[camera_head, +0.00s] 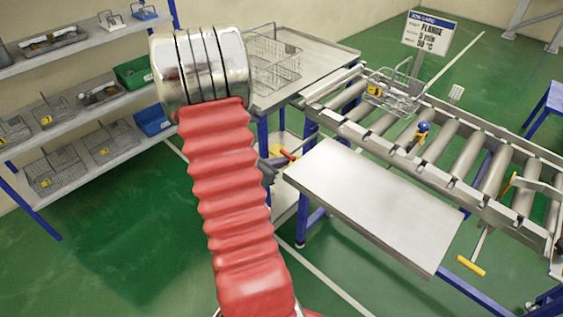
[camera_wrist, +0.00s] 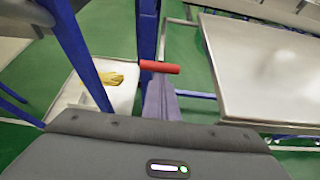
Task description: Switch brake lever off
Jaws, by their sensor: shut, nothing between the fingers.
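A red cylindrical handle (camera_wrist: 160,67) lies crosswise just beyond the tips of my gripper (camera_wrist: 160,88) in the wrist view. It also shows as a small red bar (camera_head: 279,150) beside my arm in the head view. My gripper's fingers are together with nothing between them; I cannot tell whether the tips touch the handle. In the head view my gripper (camera_head: 268,172) is a small dark shape mostly hidden behind my red arm. No label marks the brake lever. A yellow T-handle (camera_head: 471,265) hangs below the roller conveyor (camera_head: 463,155), well to the right of my gripper.
A steel tabletop (camera_head: 365,205) stands close on the right. A yellow glove-like item (camera_wrist: 100,77) lies on a pale shelf left of the handle. Blue posts (camera_wrist: 146,45) stand close by. A wire basket (camera_head: 388,97) and a blue-topped item (camera_head: 422,127) are on the conveyor.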

